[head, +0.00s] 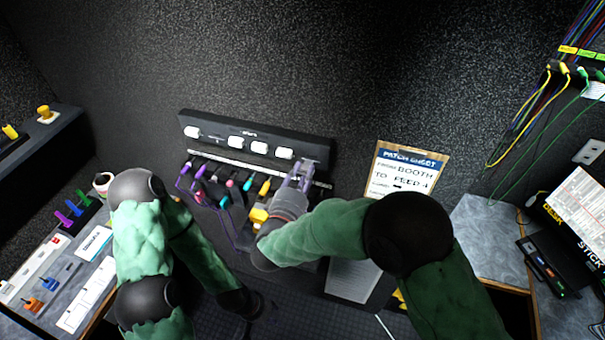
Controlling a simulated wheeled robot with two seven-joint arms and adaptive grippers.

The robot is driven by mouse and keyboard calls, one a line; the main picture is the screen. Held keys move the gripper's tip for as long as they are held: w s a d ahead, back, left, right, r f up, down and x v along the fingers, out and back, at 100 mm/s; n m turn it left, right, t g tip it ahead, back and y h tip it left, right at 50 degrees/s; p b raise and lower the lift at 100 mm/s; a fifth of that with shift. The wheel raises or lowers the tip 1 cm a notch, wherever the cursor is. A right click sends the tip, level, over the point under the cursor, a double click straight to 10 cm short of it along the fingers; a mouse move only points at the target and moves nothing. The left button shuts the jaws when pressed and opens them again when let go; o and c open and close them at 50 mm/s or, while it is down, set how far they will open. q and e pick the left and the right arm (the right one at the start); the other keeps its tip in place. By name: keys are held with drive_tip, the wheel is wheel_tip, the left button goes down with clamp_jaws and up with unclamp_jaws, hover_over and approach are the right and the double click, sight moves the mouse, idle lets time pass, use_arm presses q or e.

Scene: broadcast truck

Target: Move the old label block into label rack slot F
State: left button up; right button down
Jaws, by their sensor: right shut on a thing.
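The label rack (215,123) is a long dark bar on the back wall unit, left of the middle in the head view. White label blocks (259,148) sit along it, one near the left end and several from the middle to the right, with a gap between. My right gripper (302,172) is at the rack's right end, shut on what seems to be the old label block. The fingers hide nearly all of it, and I cannot tell whether it touches the rack. My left gripper (247,303) is low and dark over the desk, away from the rack; its fingers are unclear.
Below the rack is a white strip (235,163) and a row of coloured plugs with cables (230,184). A patch sheet clipboard (408,176) stands to the right. A left desk (75,272) holds small coloured items and a mug (102,182). Cables hang at the far right.

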sight(304, 171)
drive_tip(key=shift+p, duration=0.75)
idle(0.8)
drive_tip(key=shift+x, duration=2.1)
drive_tip(key=c, duration=0.9)
unclamp_jaws()
drive_tip(key=v, duration=1.2)
